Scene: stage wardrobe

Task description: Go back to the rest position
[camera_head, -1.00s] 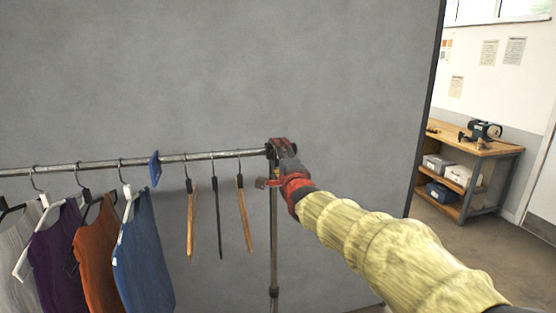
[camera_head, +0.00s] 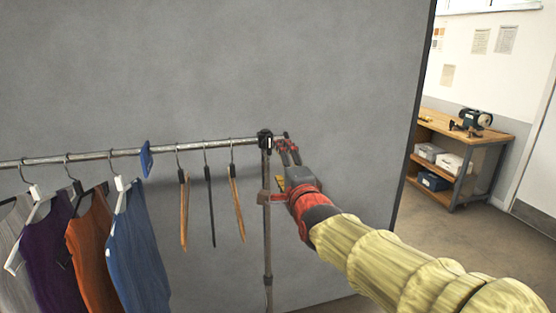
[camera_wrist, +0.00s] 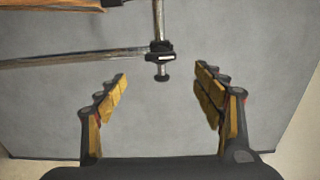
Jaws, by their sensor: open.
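My gripper (camera_head: 287,152) is at the right end of the clothes rail (camera_head: 100,154), just right of the black corner joint on the rack's post. In the wrist view my gripper (camera_wrist: 160,88) is open, with its two padded fingers spread wide and nothing between them. The black joint (camera_wrist: 160,52) and post end show beyond and between the fingertips, apparently apart from them. My arm reaches in from the lower right in a yellowish sleeve.
Several garments, such as a blue top (camera_head: 136,245) and an orange top (camera_head: 90,250), hang at the left. Three bare hangers (camera_head: 209,195) hang nearer the post. A blue divider (camera_head: 146,158) sits on the rail. A grey panel (camera_head: 300,60) stands behind; a wooden workbench (camera_head: 460,140) is at the right.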

